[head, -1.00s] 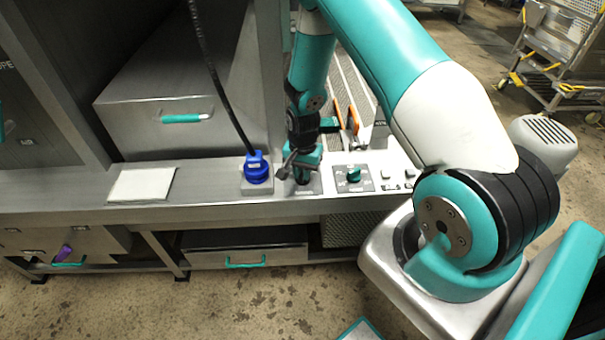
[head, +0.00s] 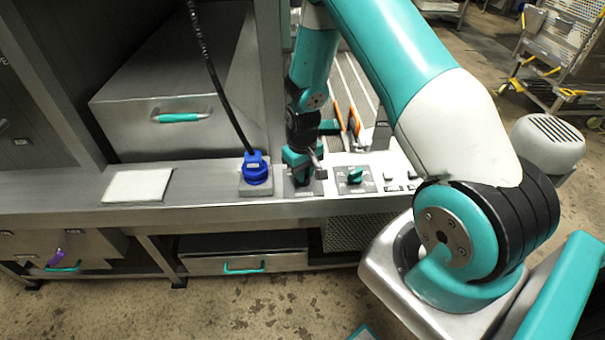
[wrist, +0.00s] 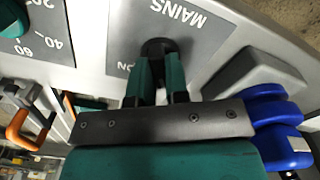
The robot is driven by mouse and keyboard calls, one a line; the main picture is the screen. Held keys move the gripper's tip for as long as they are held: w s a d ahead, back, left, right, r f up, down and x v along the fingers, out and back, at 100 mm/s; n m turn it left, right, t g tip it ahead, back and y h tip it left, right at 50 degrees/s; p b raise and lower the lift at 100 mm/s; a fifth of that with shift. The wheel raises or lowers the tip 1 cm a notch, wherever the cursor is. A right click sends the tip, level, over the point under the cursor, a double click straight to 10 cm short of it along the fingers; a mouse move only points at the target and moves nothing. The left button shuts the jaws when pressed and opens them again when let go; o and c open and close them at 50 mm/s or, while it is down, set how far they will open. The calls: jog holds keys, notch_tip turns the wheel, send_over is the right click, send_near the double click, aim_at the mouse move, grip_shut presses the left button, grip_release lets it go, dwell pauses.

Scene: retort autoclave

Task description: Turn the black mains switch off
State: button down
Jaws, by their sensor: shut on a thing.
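The black mains switch (wrist: 157,47) sits on a grey plate (wrist: 195,30) lettered MAINS, which reads upside down in the wrist view. My gripper (wrist: 158,66) is shut on the switch, with one teal finger on each side of it. An ON label shows left of the fingers, partly covered. The fingers hide much of the switch, so I cannot tell which way it points. In the head view my gripper (head: 302,178) reaches down to the mains plate (head: 316,187), and the switch is hidden there.
A blue plug (head: 256,170) with a black cable stands just left of my gripper. A teal dial (head: 355,175) is close on the right, with small buttons beyond it. Orange-handled tools (head: 353,122) lie behind. A white pad (head: 138,185) lies at left on the ledge.

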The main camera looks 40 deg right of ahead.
jog(key=shift+n, duration=1.3)
jog(key=shift+w, duration=0.1)
jog(key=c, duration=1.1)
grip_release()
notch_tip(320, 180, up, 18)
jog(key=shift+f+b, duration=0.25)
jog(key=shift+b, duration=0.85)
